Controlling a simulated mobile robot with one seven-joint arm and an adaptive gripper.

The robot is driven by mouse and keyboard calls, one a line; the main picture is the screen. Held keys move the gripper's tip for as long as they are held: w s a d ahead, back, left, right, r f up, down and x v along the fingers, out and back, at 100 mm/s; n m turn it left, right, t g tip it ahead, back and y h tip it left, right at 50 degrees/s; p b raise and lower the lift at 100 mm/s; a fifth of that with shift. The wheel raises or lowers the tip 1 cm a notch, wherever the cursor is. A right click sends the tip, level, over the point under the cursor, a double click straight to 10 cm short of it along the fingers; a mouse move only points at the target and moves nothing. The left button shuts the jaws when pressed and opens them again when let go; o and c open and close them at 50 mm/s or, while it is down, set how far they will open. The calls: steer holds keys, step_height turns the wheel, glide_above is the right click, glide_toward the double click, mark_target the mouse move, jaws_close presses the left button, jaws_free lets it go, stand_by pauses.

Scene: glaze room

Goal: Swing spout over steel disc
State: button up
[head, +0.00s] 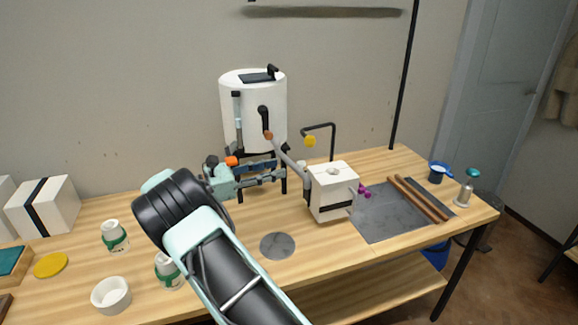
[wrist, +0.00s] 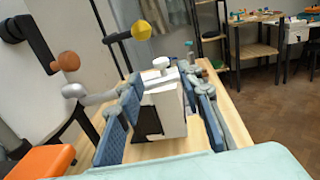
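A grey pipe that looks like the spout (head: 290,157) slants down to the right from the front of the white tank (head: 252,105). Its end is beside the white box (head: 331,190), not above the disc. The pipe also shows in the wrist view (wrist: 97,98), left of my gripper. The steel disc (head: 277,246) lies flat on the table, in front of the tank and left of the box; the wrist view does not show it. My gripper (head: 284,177) is in front of the tank stand. Its blue-padded fingers (wrist: 165,115) are apart, with the white box visible beyond the gap.
A black lever with a brown knob (wrist: 66,61) is near the spout. A bent black rod holds a yellow ball (head: 310,141). Cups (head: 114,236) and a white bowl (head: 111,295) stand at left. A grey mat (head: 385,215) lies right of the box.

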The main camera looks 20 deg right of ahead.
steer(key=a, duration=0.2)
steer(key=shift+s+a, duration=0.2)
steer(key=shift+a, duration=0.1)
